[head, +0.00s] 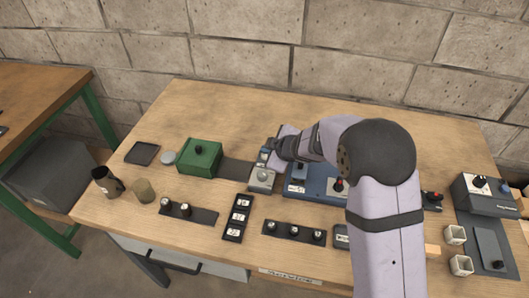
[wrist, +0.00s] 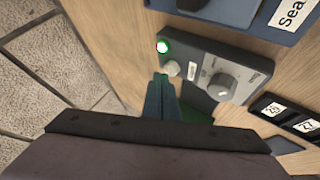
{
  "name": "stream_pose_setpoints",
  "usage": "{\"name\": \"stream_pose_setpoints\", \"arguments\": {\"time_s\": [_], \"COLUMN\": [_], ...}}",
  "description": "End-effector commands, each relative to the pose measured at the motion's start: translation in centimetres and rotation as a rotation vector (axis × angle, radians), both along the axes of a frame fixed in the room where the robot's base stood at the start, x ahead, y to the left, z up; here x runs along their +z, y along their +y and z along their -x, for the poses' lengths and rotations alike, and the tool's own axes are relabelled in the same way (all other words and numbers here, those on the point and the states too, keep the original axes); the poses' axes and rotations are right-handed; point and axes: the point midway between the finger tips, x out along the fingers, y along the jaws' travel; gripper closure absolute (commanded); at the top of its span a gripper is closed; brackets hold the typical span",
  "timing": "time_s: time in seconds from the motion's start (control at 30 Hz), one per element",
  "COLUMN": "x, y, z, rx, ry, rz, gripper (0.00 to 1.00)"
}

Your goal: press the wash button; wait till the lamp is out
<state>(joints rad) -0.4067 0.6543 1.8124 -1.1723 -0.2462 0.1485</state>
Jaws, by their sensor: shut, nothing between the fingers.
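A grey control box (wrist: 225,62) fills the middle of the wrist view, with a round dial (wrist: 222,87) on it. A small round lamp (wrist: 162,46) at its corner glows green. A pale round button (wrist: 171,68) sits close beside the lamp. My gripper (wrist: 160,79) is shut and empty, its blue-green fingertips right at the button's edge; I cannot tell whether they touch it. In the head view the same box (head: 258,187) stands mid-table, and my gripper (head: 266,152) is at its back edge. The lamp and button are not clear there.
A blue device (head: 318,187) stands close to the right of the box. A green box (head: 199,160) stands to the left with a dark strip between. Black label blocks (head: 237,218) and knob strips (head: 293,232) lie in front. The table's back is mostly clear.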

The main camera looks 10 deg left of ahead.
Motion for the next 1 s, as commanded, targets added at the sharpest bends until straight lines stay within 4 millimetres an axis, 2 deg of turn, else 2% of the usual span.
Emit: {"name": "stream_pose_setpoints", "arguments": {"time_s": [0.1, 0.63, 1.0], "x": [0.7, 1.1, 4.0], "y": [0.0, 0.0, 0.0], "z": [0.0, 0.0, 0.0], "rx": [0.000, 0.001, 0.000], "ry": [0.000, -0.001, -0.001], "rz": [0.000, -0.002, -0.002], "gripper": [1.00, 1.00, 1.00]}}
